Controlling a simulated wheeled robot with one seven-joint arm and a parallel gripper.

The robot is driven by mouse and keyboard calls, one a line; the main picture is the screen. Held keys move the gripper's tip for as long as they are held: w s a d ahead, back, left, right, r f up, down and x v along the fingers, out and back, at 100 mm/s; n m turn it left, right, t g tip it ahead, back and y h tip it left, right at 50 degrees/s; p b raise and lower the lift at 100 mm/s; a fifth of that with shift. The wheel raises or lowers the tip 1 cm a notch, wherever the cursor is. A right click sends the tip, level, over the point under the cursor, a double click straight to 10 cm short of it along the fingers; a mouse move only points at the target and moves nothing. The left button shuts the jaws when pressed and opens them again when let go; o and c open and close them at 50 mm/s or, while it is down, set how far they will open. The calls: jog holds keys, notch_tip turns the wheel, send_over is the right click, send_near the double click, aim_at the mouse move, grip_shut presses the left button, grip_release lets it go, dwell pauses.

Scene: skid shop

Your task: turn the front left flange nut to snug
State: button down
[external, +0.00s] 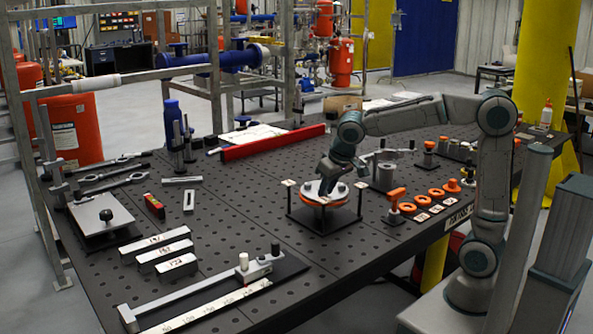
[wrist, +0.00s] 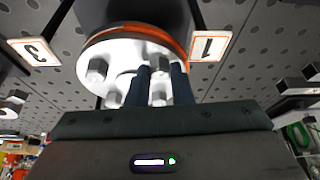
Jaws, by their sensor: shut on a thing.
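The flange (external: 325,196) is a white disc with an orange rim on a black stand on the perforated table. In the wrist view the flange (wrist: 122,66) carries several grey hex nuts, including one free nut (wrist: 97,70) at the left. My gripper (wrist: 162,70) reaches over the disc, its two dark fingers shut on a flange nut (wrist: 160,63). In the external view my gripper (external: 326,183) is low over the flange, and the wrist hides part of it. I cannot tell from the views which corner the held nut is at.
Number tags 3 (wrist: 34,51) and 1 (wrist: 209,46) stand beside the flange. A red bar (external: 270,143) lies behind it. Orange rings (external: 421,200) and a small orange-topped fixture (external: 397,205) are to the right. Bare table lies in front of the flange.

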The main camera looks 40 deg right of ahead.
jog(key=shift+r, duration=0.2)
jog(key=c, duration=1.3)
grip_release()
jog(key=shift+f, duration=0.1)
jog(key=p+v, duration=0.1)
jog(key=v, duration=1.3)
jog(key=shift+a+f, duration=0.1)
